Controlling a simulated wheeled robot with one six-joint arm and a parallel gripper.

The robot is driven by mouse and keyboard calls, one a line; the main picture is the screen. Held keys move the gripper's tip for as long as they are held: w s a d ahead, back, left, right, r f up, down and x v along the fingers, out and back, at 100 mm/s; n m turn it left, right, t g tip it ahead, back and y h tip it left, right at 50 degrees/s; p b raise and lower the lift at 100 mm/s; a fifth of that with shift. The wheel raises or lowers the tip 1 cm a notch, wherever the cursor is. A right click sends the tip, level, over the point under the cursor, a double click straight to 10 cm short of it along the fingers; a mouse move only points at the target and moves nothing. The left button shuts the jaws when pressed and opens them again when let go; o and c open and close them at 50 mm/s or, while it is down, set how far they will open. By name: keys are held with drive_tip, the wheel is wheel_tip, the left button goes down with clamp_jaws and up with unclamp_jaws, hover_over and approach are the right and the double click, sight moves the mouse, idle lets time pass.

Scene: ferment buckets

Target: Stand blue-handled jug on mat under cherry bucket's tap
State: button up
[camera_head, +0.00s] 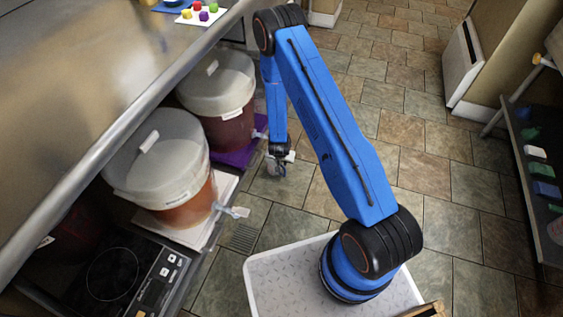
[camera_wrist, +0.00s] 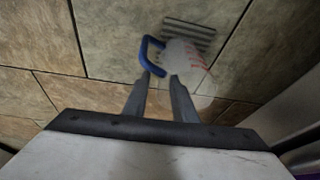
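My gripper (camera_head: 281,150) is out over the floor, to the right of the buckets. In the wrist view its two fingers (camera_wrist: 161,77) close around the blue handle of a pale, see-through jug (camera_wrist: 190,62) with red marks. The jug shows small in the head view (camera_head: 279,166), below the gripper and clear of the shelf. The back bucket (camera_head: 229,131) holds dark red liquid. Its tap (camera_head: 260,134) points right, close to my arm, and a purple mat (camera_head: 238,156) lies beneath. The front bucket (camera_head: 186,213) holds orange-red liquid and has a tap (camera_head: 236,211). The bucket labels are unreadable.
A white board (camera_head: 218,210) lies under the front bucket. A hotplate (camera_head: 112,275) stands beside it at lower left. The steel counter (camera_head: 90,70) overhangs the shelf's left side. A floor drain (camera_head: 243,238) also shows in the wrist view (camera_wrist: 189,35).

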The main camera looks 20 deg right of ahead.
drive_tip(key=v, duration=1.2)
drive_tip(key=shift+s, duration=0.1)
idle(0.6)
